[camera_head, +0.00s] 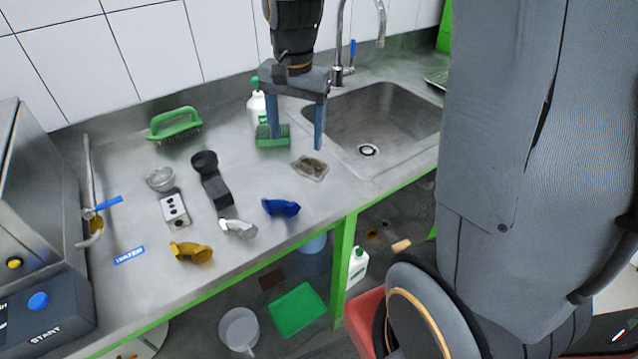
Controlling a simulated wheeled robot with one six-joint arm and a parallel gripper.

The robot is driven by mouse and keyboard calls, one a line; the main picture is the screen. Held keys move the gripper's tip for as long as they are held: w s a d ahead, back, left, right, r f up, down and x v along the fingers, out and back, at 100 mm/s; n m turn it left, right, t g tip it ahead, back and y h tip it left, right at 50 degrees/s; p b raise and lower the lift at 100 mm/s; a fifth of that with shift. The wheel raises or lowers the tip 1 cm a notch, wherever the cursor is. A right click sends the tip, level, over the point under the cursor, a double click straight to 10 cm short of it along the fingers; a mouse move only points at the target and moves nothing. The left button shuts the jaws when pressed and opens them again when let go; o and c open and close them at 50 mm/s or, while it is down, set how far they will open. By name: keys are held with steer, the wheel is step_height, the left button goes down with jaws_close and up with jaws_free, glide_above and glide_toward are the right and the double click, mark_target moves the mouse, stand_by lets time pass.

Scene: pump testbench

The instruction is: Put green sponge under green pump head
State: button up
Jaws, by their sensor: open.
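The green sponge (266,142) lies on the steel counter just in front of a white bottle. The bottle has a green pump head (256,85) and stands upright near the back wall. My gripper (297,143) points down with its blue fingers apart and nothing held between them. Its left finger overlaps the sponge in the picture and hides a little of it; I cannot tell whether they touch. The right finger is over bare counter to the right of the sponge. The gripper body and left finger partly cover the bottle's right side.
The sink (385,115) and its faucet (340,50) are to the right. A green brush (175,122) is at the back left. A metal grate-like piece (310,167), a blue part (281,207), a yellow part (190,252) and a black part (215,185) lie in front.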

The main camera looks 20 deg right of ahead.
steer(key=s+f+n, duration=0.1)
steer(key=s+n, duration=0.2)
steer(key=s, duration=0.1)
steer(key=s+f+n, duration=0.2)
steer(key=s, duration=0.2)
steer(key=s+f+n, duration=0.2)
steer(key=s+n, duration=0.1)
steer(key=s, duration=0.1)
steer(key=shift+s+n, duration=0.15)
steer(key=shift+n, duration=0.15)
